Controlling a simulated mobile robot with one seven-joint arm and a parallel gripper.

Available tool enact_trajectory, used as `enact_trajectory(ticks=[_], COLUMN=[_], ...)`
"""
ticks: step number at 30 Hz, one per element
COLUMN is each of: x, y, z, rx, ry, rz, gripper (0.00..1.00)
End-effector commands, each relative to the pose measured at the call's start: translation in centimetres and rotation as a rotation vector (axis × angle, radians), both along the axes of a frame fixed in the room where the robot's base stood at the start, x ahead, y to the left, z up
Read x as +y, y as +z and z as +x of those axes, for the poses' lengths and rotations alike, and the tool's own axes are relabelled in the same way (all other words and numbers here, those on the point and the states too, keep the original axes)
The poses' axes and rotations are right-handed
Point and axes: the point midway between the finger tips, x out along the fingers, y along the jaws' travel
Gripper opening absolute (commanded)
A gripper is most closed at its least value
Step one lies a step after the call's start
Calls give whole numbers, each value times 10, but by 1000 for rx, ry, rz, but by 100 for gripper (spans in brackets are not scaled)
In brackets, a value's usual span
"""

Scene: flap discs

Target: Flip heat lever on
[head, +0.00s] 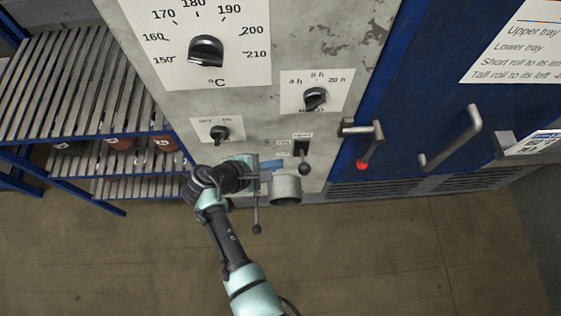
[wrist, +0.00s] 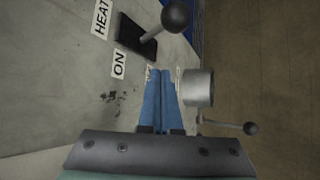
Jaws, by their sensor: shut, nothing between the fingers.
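The heat lever is a grey rod with a dark ball knob (head: 304,169) in a black slot on the grey control panel. In the wrist view its ball (wrist: 175,15) is at the top, with its slot (wrist: 132,38) beside a HEAT label (wrist: 101,17) and an ON label (wrist: 119,64). My gripper (head: 275,164) is left of the lever in the head view. In the wrist view its blue fingers (wrist: 159,73) are together and empty, below the lever and near the ON label. They look apart from the lever.
A metal cylinder (head: 286,188) projects close to my fingers; a thin rod with a dark ball (head: 256,229) hangs nearby. Dials (head: 206,52) are above on the panel. A blue door with handles (head: 450,137) is right; a slatted rack (head: 80,85) is left. Floor below is open.

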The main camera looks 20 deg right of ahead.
Motion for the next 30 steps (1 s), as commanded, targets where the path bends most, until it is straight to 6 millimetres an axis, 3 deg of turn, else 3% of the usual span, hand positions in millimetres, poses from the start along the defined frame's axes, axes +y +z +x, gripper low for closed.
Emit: enact_trajectory(ticks=[6,12,30], x=[34,53,58], y=[32,52,58], z=[-8,-14,-16], rx=[-3,-1,1], ry=[5,4,2], rz=[3,3,3], gripper=[0,0,0])
